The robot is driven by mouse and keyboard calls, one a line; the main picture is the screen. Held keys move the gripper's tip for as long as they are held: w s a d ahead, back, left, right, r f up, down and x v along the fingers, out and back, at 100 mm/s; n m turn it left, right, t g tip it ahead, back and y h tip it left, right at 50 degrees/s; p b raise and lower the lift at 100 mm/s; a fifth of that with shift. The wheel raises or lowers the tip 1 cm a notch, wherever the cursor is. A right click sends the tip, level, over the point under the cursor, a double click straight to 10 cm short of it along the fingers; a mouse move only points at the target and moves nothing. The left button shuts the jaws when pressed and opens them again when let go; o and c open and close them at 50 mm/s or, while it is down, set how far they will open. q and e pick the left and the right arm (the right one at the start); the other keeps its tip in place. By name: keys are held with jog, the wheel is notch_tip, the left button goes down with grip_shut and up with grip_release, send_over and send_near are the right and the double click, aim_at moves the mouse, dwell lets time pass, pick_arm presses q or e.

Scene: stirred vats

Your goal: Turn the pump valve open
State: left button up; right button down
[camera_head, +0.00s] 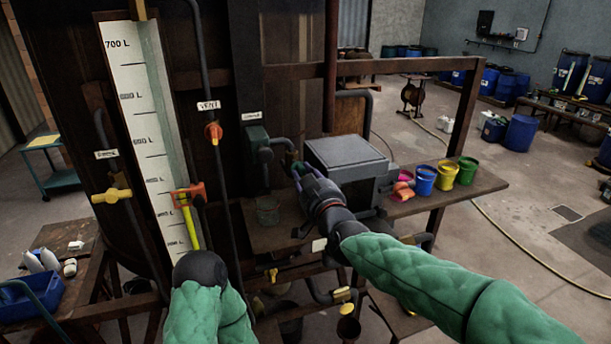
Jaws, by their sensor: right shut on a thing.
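My right gripper (298,172) reaches in from the right to the pipework left of a grey box-shaped unit (345,157). Its jaws are shut on a small handle there, which I take to be the pump valve's; the fingers mostly hide it, so its angle is unclear. A dark green pipe fitting (257,140) is just left of the gripper, below a small white label (251,116) too small to read. My left arm comes up from the bottom, in front of the tank's scale; its jaws cannot be made out.
The white litre scale (142,95) runs down the tank. A red valve (213,132) hangs under the VENT label (208,105); a yellow valve (112,196) is left of the scale. Coloured buckets (446,174) stand on the shelf (482,184) at right. Open floor lies beyond.

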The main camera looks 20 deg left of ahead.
dwell(0.4)
jog(key=c, duration=1.1)
grip_release()
jog(key=shift+o, duration=0.2)
jog(key=v, duration=1.2)
jog(key=shift+f, duration=0.1)
